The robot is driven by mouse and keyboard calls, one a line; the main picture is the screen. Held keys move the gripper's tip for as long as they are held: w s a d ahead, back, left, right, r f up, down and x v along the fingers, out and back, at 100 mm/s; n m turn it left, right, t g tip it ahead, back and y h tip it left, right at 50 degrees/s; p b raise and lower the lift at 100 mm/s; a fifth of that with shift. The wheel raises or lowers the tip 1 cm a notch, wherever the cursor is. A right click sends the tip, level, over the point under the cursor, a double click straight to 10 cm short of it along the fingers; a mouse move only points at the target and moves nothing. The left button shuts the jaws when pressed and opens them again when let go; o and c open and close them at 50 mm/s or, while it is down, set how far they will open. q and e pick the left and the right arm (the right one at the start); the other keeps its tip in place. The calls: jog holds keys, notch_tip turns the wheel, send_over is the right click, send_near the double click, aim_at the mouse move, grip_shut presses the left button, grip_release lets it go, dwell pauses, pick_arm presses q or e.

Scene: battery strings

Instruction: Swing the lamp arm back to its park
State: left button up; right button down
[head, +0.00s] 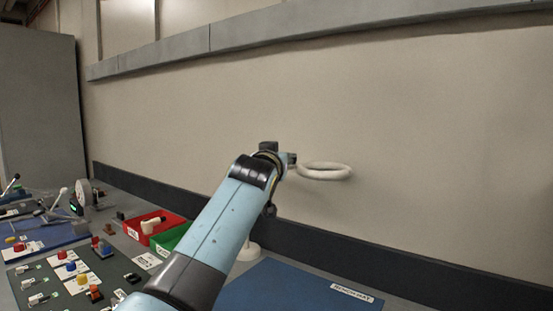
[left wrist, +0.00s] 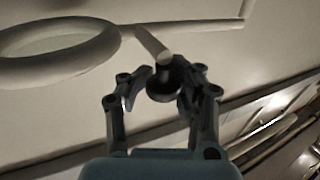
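The lamp has a white ring head (head: 325,171) held out in front of the wall, just right of my left gripper (head: 283,158) in the head view. Its white foot (head: 248,251) shows behind my arm; most of the post and lamp arm is hidden. In the left wrist view the ring (left wrist: 60,50) is at upper left, with the thin white lamp arm (left wrist: 190,28) running right. A short white rod ends in a dark round knob (left wrist: 164,86). My right gripper is not in view.
A blue mat (head: 290,285) with a white label lies on the bench below the lamp. Red (head: 133,229) and green (head: 167,242) bins and a panel of switches (head: 62,275) stand at left. A grey ledge (head: 270,25) runs along the wall above.

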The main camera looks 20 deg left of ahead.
pick_arm(q)
jog(key=o, duration=0.6)
jog(key=shift+s+d+f, duration=0.1)
jog(key=shift+s+d, duration=0.05)
jog(key=shift+d, duration=0.3)
jog(key=shift+a, duration=0.15)
jog(key=s, duration=0.5)
jog(key=s+d, duration=0.1)
jog(key=s, duration=0.1)
jog(key=shift+s, duration=0.2)
